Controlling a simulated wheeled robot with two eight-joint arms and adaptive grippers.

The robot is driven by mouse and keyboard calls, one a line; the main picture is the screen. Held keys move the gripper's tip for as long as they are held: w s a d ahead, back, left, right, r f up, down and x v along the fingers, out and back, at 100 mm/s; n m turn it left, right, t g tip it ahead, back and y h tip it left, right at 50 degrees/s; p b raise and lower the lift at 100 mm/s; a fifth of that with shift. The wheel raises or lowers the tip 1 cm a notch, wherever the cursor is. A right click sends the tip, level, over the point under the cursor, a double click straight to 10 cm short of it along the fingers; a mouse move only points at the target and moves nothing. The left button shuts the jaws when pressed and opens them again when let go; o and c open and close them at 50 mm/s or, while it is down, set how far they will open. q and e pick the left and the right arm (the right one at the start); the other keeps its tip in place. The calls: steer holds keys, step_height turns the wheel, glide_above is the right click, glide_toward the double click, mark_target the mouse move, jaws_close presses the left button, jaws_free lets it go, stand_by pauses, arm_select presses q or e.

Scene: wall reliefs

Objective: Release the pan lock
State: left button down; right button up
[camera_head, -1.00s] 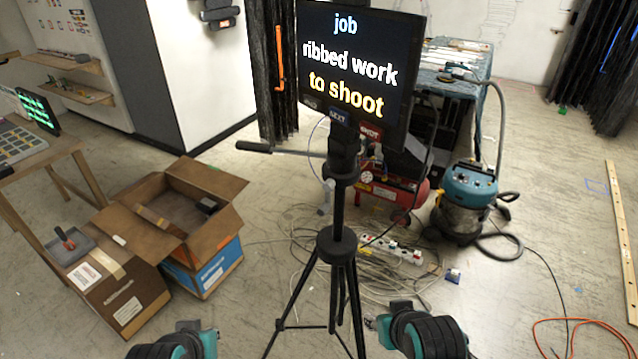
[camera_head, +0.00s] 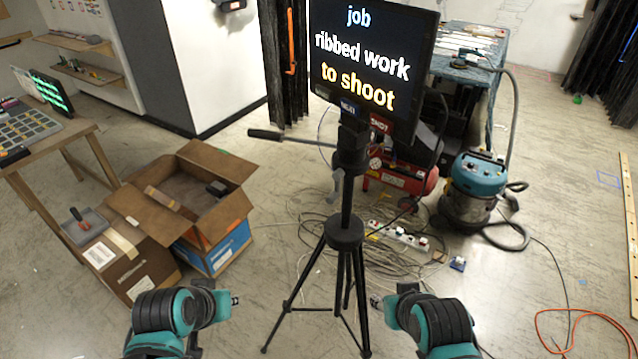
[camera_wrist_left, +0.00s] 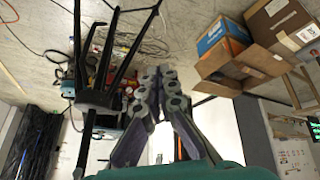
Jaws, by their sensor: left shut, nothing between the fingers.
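A black tripod (camera_head: 345,232) stands ahead and carries a monitor (camera_head: 372,58) with the words "job ribbed work to shoot". A long pan handle (camera_head: 265,134) sticks out left from the tripod head (camera_head: 350,155). A small pale grey lever (camera_head: 339,188) hangs below the head on its left side; it looks like the pan lock. My left gripper (camera_head: 234,300) is shut and empty, low and left of the tripod, apart from it. It also shows in the left wrist view (camera_wrist_left: 157,75), beside the tripod. My right gripper (camera_head: 376,302) is right of the tripod legs; its jaws are too small to read.
Cables and a power strip (camera_head: 398,236) lie behind the tripod. A red compressor (camera_head: 405,178) and a teal vacuum (camera_head: 478,180) stand behind right. Floor at front right is mostly clear, with an orange cable (camera_head: 570,314).

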arm_select(q)
steer(key=w+d+r+m+g+h+p, duration=0.1)
steer(key=w+d+r+h+p, duration=0.2)
steer(key=w+r+h+p, duration=0.2)
steer(key=w+d+r+m+g+h+p, duration=0.1)
steer(key=w+d+r+h+p, duration=0.3)
steer(key=w+r+p, duration=0.7)
step_height(320, 180, up, 4)
steer(key=w+g+h, duration=0.1)
steer(key=h, duration=0.1)
steer(key=shift+w+d+h, duration=0.15)
steer(key=shift+w+h, duration=0.15)
steer(key=shift+d+f, duration=0.1)
steer(key=shift+f, duration=0.05)
glide_toward(335, 187)
steer(key=w+d+f, duration=0.2)
steer(key=w, duration=0.1)
steer(key=shift+s+d+f, duration=0.95)
steer(key=shift+d, duration=0.15)
steer(key=shift+f+b, duration=0.2)
steer(key=shift+b, duration=0.35)
